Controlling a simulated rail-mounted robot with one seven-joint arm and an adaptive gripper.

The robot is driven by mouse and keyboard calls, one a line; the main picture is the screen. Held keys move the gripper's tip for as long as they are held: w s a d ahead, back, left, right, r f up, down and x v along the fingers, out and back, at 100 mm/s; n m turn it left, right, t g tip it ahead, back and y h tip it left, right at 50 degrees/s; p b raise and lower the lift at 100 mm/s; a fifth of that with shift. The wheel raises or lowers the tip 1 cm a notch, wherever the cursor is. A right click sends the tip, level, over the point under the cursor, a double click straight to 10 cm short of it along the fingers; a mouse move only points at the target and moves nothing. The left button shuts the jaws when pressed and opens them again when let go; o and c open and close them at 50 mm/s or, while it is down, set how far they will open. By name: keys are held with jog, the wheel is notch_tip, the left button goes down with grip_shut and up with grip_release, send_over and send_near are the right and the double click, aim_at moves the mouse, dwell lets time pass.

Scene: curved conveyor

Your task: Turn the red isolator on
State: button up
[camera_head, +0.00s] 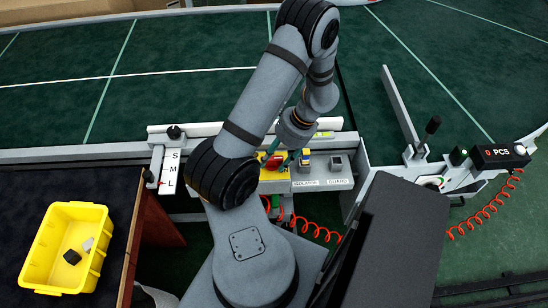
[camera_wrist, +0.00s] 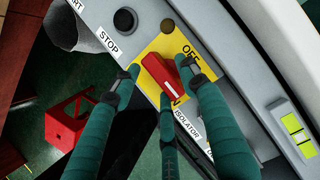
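The red isolator handle (camera_wrist: 160,76) sits on a yellow plate (camera_wrist: 151,48) marked OFF, with a partly hidden word ending in N below the handle. The handle lies diagonally in the wrist view. My gripper (camera_wrist: 158,72) has three teal fingers spread around it, one on the left, one on the right and one below. The fingers are parted, and I cannot tell whether any touches the handle. In the head view the red handle (camera_head: 272,161) shows partly behind my arm, with the yellow plate under it.
A black button by a STOP label (camera_wrist: 108,43) sits beside the plate. A guard switch (camera_head: 338,163) stands right of the isolator. A yellow tote (camera_head: 47,245) with small items is at the left. The green conveyor belt (camera_head: 180,90) curves behind; red coiled cables hang below.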

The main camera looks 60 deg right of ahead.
jog(key=v, duration=1.2)
dwell(0.4)
jog(key=x, duration=1.1)
jog(key=shift+w+a+f, duration=0.15)
jog(key=shift+f, duration=0.3)
